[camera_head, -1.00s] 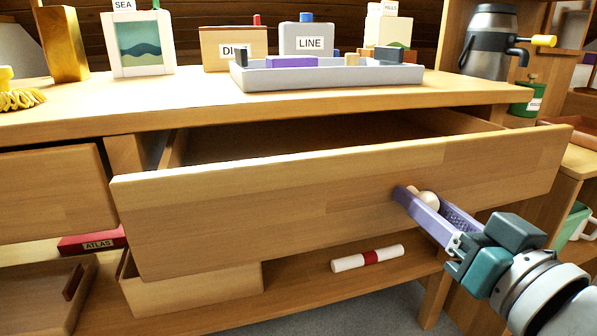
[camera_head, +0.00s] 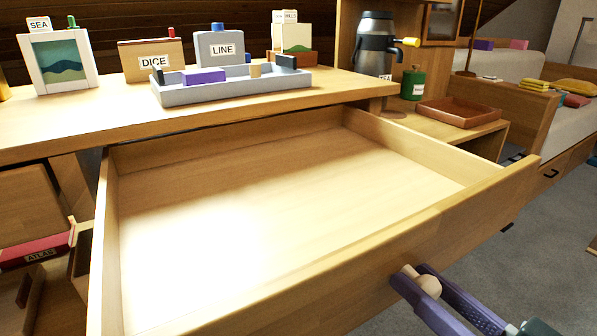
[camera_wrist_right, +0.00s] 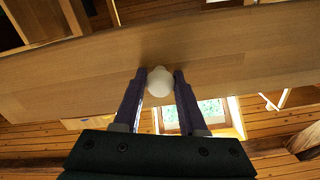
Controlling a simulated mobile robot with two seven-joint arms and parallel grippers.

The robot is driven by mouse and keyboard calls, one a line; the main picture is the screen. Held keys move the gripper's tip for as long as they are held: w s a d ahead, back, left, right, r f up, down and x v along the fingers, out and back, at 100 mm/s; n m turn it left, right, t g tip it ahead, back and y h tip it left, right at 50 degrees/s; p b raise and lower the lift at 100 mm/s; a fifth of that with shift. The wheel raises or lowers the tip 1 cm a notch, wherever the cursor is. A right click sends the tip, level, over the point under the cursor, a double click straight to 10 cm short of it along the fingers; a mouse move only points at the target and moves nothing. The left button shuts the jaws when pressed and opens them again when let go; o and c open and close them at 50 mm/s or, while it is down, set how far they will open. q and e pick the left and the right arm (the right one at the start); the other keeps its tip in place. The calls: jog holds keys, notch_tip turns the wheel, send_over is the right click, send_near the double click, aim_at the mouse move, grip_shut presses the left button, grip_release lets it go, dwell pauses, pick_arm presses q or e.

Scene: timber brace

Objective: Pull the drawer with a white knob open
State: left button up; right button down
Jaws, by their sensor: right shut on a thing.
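The wooden drawer (camera_head: 270,212) stands far out from the desk, and its inside looks empty. Its front (camera_wrist_right: 100,65) fills the upper part of the right wrist view. The white knob (camera_head: 428,285) is on the outer face of the drawer front. In the right wrist view the knob (camera_wrist_right: 160,82) sits between the two purple fingers. My right gripper (camera_head: 432,290) is shut on the knob, one finger on each side of it. My left gripper is not in view.
On the desk top (camera_head: 100,115) stand a grey tray (camera_head: 235,90), a DICE box (camera_head: 153,60), a LINE box (camera_head: 222,48) and a SEA picture (camera_head: 62,58). A brown tray (camera_head: 460,112) lies on the lower shelf at the right. Open grey floor (camera_head: 480,240) lies right of the drawer.

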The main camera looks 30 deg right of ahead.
jog(key=shift+s+f, duration=0.1)
jog(key=shift+s, duration=0.1)
jog(key=shift+c, duration=2.3)
grip_release()
jog(key=s+p, duration=0.1)
jog(key=s, duration=0.9)
jog(key=shift+d, duration=0.2)
